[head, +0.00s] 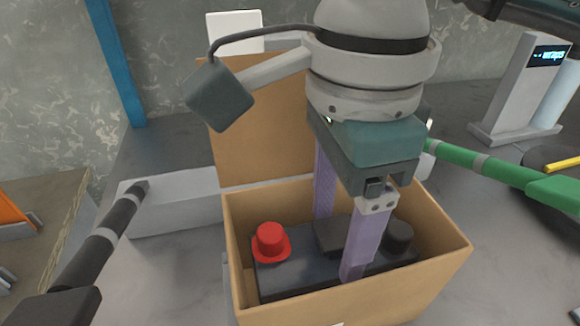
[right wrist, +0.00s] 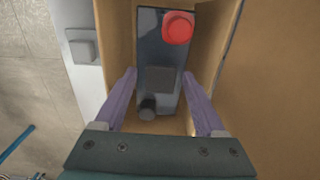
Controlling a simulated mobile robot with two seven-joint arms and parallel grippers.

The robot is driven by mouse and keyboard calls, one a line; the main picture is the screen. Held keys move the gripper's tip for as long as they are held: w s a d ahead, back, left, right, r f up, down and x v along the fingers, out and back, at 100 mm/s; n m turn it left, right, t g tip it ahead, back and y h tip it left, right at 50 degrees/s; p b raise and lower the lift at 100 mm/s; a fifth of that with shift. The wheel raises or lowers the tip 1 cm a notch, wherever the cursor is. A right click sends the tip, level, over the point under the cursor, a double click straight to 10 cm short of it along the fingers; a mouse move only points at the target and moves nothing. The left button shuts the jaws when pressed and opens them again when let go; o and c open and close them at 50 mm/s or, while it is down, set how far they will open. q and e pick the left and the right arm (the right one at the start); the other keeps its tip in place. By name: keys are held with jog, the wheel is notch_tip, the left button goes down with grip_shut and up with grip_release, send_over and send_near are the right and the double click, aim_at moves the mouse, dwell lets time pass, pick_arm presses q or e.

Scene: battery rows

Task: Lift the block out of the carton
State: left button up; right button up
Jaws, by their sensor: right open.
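The block (head: 290,277) is dark, with a red round cap at one end and a dark round cap at the other. It lies inside the open brown carton (head: 445,262). My right gripper (head: 337,243) points down into the carton and is open. Its two pale purple fingers stand on either side of the block, one at the near side and one at the far side. In the right wrist view the block (right wrist: 160,55) lies between the fingers of the gripper (right wrist: 159,74), and I cannot tell whether they touch it. The far finger's tip is hidden in the head view. My left gripper is not seen.
The carton's raised flap (head: 260,130) stands behind it. A black bar (head: 100,240) is at the left and a green bar (head: 500,170) at the right. A grey stand with a display (head: 520,90) is at the back right. A blue post (head: 118,60) rises at the back left.

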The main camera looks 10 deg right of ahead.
jog(key=shift+c, duration=0.4)
grip_shut()
dwell(0.9)
jog(key=shift+a+r, duration=0.1)
jog(key=shift+r, duration=0.05)
